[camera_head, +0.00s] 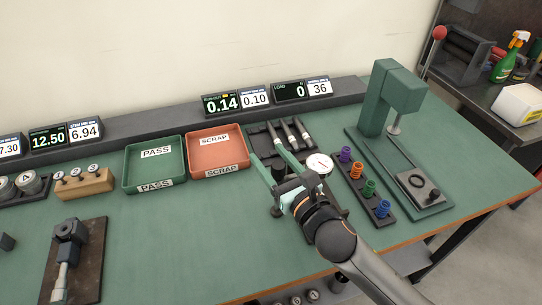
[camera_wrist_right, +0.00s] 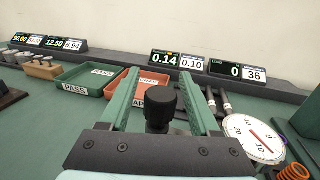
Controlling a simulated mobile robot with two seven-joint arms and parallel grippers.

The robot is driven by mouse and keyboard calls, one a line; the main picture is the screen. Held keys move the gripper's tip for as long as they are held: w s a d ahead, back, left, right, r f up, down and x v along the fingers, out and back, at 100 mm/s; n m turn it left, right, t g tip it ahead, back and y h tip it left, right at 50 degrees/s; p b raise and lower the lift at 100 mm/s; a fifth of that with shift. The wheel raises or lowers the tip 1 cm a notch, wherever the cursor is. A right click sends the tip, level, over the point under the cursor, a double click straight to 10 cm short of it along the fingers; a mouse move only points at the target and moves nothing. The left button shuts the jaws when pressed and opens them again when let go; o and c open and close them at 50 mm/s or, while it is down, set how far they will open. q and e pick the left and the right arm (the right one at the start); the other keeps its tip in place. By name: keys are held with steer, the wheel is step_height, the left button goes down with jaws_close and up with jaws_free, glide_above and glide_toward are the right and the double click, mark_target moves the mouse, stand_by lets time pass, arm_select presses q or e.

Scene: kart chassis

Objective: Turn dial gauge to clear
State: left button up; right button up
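The dial gauge (camera_head: 320,164) has a round white face with a red needle, right beside my right gripper. Its face is large at the right of the right wrist view (camera_wrist_right: 254,137). My right gripper (camera_head: 266,152) is open, its two green fingers spread and pointing toward the trays and displays. In the right wrist view a black knob (camera_wrist_right: 158,108) stands between the fingers (camera_wrist_right: 159,80), with gaps visible on both sides. The gauge's lower parts are hidden by my right gripper and arm. A display (camera_head: 221,103) reads 0.14 beside a 0.10 label. My left gripper is not in view.
A green PASS tray (camera_head: 127,176) and an orange SCRAP tray (camera_head: 245,150) lie left of my gripper. Dark cylindrical tools (camera_head: 292,134) lie beyond it. A rack of coloured springs (camera_head: 363,181) and a green press (camera_head: 385,100) stand to the right.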

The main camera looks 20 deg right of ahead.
jaws_close()
stand_by(1.2)
